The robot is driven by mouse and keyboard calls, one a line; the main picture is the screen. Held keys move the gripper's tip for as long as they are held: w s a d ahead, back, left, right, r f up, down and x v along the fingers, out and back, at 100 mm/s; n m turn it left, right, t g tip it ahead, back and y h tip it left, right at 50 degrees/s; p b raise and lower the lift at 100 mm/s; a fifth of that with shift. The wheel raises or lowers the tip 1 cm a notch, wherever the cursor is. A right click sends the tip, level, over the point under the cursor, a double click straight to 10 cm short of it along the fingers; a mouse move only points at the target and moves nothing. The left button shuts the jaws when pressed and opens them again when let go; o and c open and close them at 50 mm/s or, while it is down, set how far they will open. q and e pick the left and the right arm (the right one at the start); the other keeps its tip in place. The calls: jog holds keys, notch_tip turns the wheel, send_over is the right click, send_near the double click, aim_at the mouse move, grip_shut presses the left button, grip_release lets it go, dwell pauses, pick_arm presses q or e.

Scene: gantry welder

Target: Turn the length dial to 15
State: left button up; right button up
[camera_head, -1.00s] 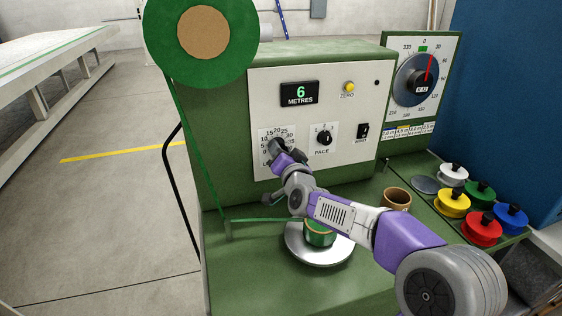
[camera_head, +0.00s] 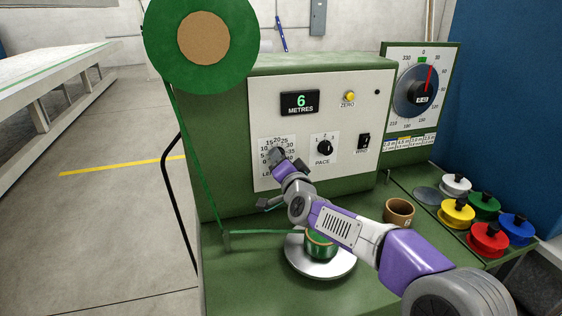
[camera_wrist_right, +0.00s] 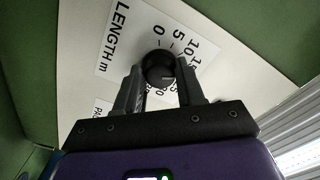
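The length dial (camera_wrist_right: 158,66) is a round dark knob on the white panel, low at its left side. In the wrist view it sits between the two fingertips of my right gripper (camera_wrist_right: 160,75), which look closed against its sides. The scale shows 0, 5, 10 and 15 around it; other numbers are partly hidden by the fingers. I cannot read the dial's setting. In the head view my right gripper (camera_head: 287,162) covers most of the dial and its label. The display (camera_head: 300,102) reads 6 METRES. My left gripper is not in view.
The pace knob (camera_head: 325,148) and the wind switch (camera_head: 364,142) are right of my gripper, with the yellow zero button (camera_head: 349,97) above. A green spool (camera_head: 320,243) on a metal disc lies below my forearm. Coloured spools (camera_head: 489,238) and a brown cup (camera_head: 399,211) stand at right.

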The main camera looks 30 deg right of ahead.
jog(key=o, duration=0.4)
jog(key=v, duration=0.7)
jog(key=shift+s+p, duration=0.3)
